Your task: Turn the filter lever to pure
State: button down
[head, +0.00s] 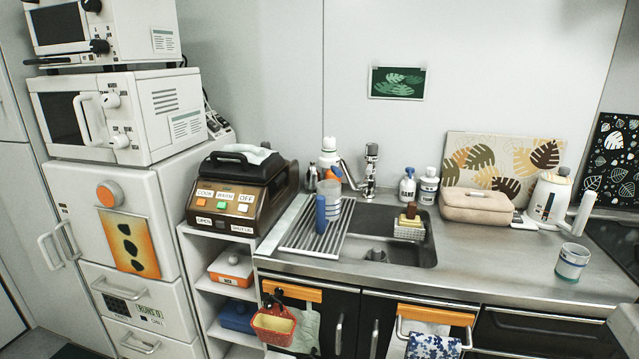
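The faucet (371,168) stands at the back edge of the sink, with a chrome body and an arm slanting up to the left. A white rounded unit (329,152) shows beside the end of that arm and may be the water filter. It is too small to tell whether it is joined to the faucet. I cannot make out the filter lever, its setting or any "pure" mark. My gripper is not in view.
The sink basin (405,249) has a drying rack (306,240) with a blue-handled cup at its left. A sponge holder (409,230) stands at the right of the basin. Soap bottles (428,186) stand behind. A striped cup (572,262) is on the right counter; counter around it is clear.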

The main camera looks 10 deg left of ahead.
aim_at(334, 170)
jog(key=u, duration=1)
jog(key=i, duration=1.35)
jog(key=z, duration=0.55)
